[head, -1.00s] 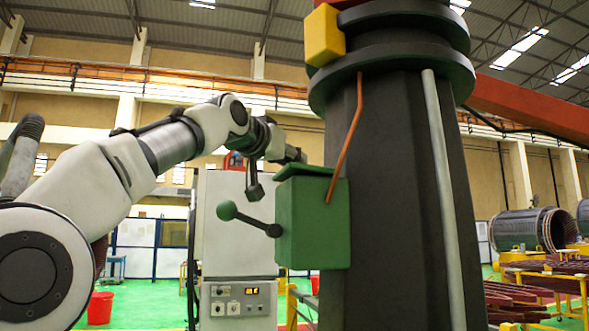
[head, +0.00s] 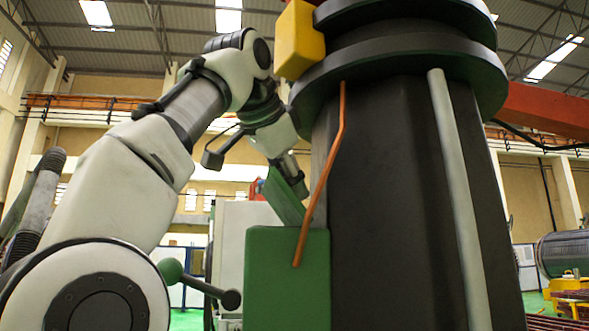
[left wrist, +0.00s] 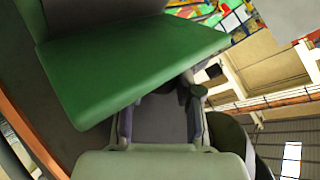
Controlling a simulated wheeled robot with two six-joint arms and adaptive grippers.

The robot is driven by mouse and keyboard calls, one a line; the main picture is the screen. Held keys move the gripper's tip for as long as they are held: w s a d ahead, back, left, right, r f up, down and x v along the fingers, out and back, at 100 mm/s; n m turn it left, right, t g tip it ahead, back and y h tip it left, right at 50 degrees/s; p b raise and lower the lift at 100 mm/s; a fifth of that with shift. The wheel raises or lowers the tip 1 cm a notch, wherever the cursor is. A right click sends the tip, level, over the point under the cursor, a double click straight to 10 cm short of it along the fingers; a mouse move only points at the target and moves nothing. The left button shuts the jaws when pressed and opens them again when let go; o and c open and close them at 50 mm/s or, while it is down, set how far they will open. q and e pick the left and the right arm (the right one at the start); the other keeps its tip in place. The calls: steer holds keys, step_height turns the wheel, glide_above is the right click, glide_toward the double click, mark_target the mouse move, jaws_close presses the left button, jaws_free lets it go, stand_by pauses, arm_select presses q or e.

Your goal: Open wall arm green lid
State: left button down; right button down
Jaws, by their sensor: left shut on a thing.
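The green box (head: 287,280) is fixed to the side of the dark column. Its green lid (head: 285,203) is tilted steeply up from the box top. My left gripper (head: 290,178) is at the raised end of the lid, shut on it; the fingertips are partly hidden. In the left wrist view, the lid (left wrist: 135,65) spans the upper left as a broad green panel, and my left gripper (left wrist: 160,118) has its fingers at the lid's edge. The inside of the box cannot be seen. My right gripper is not in view.
The dark column (head: 395,200) stands close to the right of my left arm. A yellow block (head: 299,40) sits above, and an orange pipe (head: 322,180) runs down to the box. A lever with a green knob (head: 170,272) sticks out left of the box.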

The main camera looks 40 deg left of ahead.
arm_select(q)
steer(key=shift+r, duration=0.35)
steer(key=shift+w+d+m+g+p, duration=0.15)
steer(key=shift+d+m+g+p, duration=0.15)
steer(key=shift+g+p, duration=0.15)
steer(key=shift+w+y+p, duration=0.1)
steer(key=shift+y+p, duration=0.2)
steer(key=c, duration=0.8)
jaws_free()
steer(key=shift+s+d+r, duration=0.1)
steer(key=shift+s+d, duration=0.1)
steer(key=shift+s, duration=0.25)
steer(key=shift+w, duration=0.1)
